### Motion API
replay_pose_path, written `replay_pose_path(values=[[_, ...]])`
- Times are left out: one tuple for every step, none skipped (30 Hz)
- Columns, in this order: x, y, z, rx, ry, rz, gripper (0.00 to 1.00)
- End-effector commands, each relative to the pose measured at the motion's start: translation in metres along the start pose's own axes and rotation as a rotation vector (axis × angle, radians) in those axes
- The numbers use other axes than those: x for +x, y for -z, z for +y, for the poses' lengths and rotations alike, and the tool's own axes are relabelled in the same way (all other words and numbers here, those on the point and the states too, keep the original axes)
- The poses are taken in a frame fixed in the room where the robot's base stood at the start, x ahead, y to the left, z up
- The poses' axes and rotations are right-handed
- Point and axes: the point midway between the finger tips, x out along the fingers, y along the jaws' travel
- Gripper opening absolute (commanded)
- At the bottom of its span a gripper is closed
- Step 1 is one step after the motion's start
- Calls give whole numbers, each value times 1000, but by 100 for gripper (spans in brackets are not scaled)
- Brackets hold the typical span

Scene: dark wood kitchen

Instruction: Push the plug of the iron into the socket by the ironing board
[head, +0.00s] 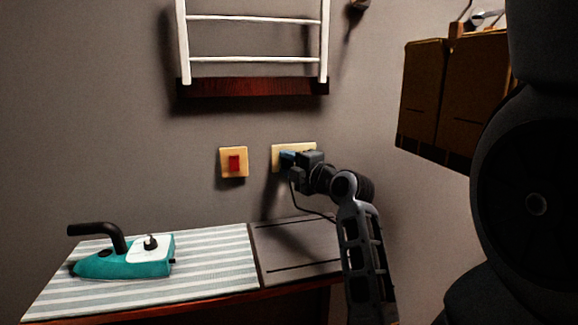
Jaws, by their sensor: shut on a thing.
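The teal and white iron (124,262) with a dark handle lies on the left part of the striped ironing board (215,262). The socket (308,149) is a cream plate on the wall above the board's right end, partly hidden by my gripper. A thin dark cord hangs below my gripper to the board.
A cream wall switch (234,162) with a red rocker is left of the socket. A white rack (252,59) hangs above. A brown cabinet (422,100) juts out at the upper right. The wall left of the switch is clear.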

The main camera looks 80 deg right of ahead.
Motion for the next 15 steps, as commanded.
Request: replay_pose_path(values=[[1,0,0,0,0,0,11],[2,-1,0,0,0,0,11],[2,-1,0,0,0,0,11],[3,-1,0,0,0,0,11],[3,-1,0,0,0,0,11],[4,-2,-1,0,0,0,11],[4,-2,-1,0,0,0,11],[5,-2,-1,0,0,0,11],[5,-2,0,0,0,0,40],[5,-2,0,1,0,0,42],[5,-2,0,1,1,0,45],[5,-2,0,1,1,0,49],[5,-2,0,0,1,0,52],[5,-2,0,0,1,0,55],[5,-2,0,0,1,0,59]])
